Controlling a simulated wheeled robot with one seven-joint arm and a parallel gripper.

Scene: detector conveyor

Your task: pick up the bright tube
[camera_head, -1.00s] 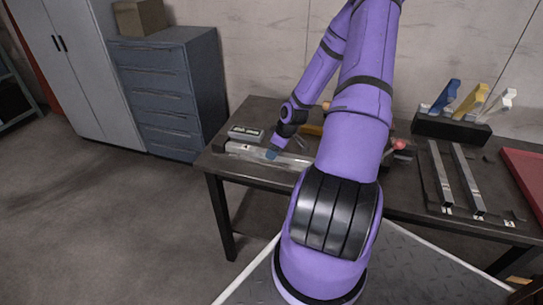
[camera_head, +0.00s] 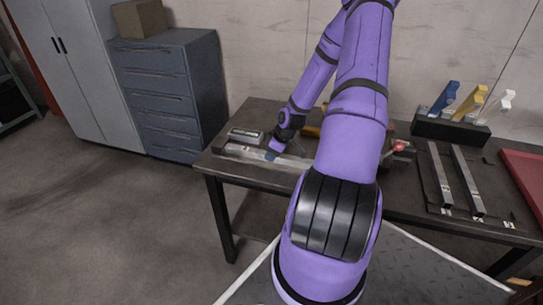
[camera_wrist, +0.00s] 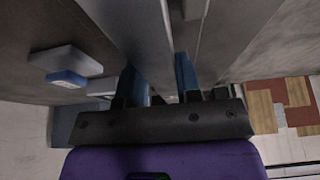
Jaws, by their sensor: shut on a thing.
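The bright tube (camera_head: 248,153) is a long, pale metal bar at the left end of the dark table. My gripper (camera_head: 272,155), with blue fingertips, is at the tube and shut on it. In the wrist view, the two blue fingers of my gripper (camera_wrist: 158,78) stand on either side of a pale grey bar (camera_wrist: 146,40), which appears to be the tube. My arm hides part of the tube's right side in the head view. I cannot tell whether the tube is clear of the table.
A small grey device (camera_head: 245,134) sits just behind the tube. A black stand (camera_head: 450,130) holds blue, yellow and white pieces. Two metal rails (camera_head: 438,175) and a red tray (camera_head: 526,172) lie to the right. A blue drawer cabinet (camera_head: 165,95) stands left of the table.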

